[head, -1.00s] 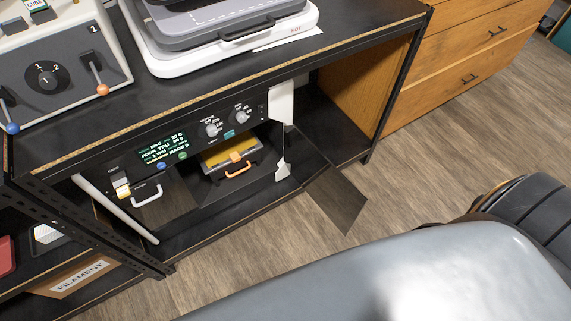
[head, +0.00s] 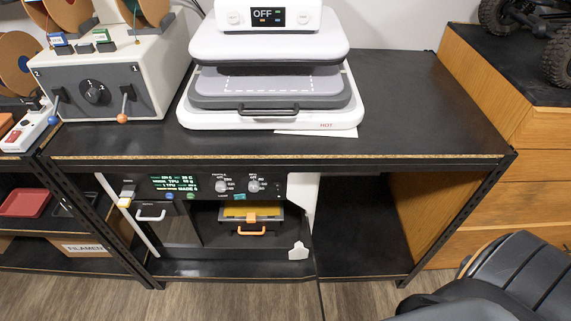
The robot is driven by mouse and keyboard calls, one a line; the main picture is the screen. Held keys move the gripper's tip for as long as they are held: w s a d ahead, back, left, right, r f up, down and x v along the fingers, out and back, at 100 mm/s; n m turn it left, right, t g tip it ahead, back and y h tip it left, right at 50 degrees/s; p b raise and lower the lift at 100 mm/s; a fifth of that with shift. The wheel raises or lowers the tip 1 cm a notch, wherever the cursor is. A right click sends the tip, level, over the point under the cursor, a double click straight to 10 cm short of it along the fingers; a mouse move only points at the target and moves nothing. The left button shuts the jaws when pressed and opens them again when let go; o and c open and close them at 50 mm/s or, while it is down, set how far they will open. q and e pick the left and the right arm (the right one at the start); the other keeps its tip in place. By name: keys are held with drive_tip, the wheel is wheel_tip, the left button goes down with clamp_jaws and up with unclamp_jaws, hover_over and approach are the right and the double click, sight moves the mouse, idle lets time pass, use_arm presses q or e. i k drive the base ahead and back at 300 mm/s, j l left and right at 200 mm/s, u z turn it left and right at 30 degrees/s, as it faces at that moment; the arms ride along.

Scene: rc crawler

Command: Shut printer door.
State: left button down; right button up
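The printer (head: 290,186) stands on the shelf under the black table top, with a lit screen and knobs on its front panel. Its chamber is exposed, and an orange-handled tray with a yellow top (head: 250,213) shows inside. The dark printer door (head: 319,292) stands open, swung out from the right side of the opening. I see it almost edge-on as a thin dark line running off the bottom of the head view. Neither of my grippers is in view; only parts of my own body show at the lower right.
A heat press (head: 270,85) marked HOT and a grey control box (head: 100,92) with levers stand on the table top. A black table leg (head: 457,220) and wooden drawers (head: 490,205) are to the right. The shelf bay right of the printer is empty.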

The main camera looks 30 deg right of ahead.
sight(312, 288)
drive_tip(key=k+l, duration=0.1)
drive_tip(key=l, duration=0.25)
drive_tip(key=k+l, duration=0.15)
drive_tip(key=l, duration=0.2)
drive_tip(key=k+l, duration=0.1)
drive_tip(key=l, duration=0.25)
drive_tip(key=k+l, duration=0.1)
drive_tip(key=l, duration=0.3)
drive_tip(key=u, duration=0.05)
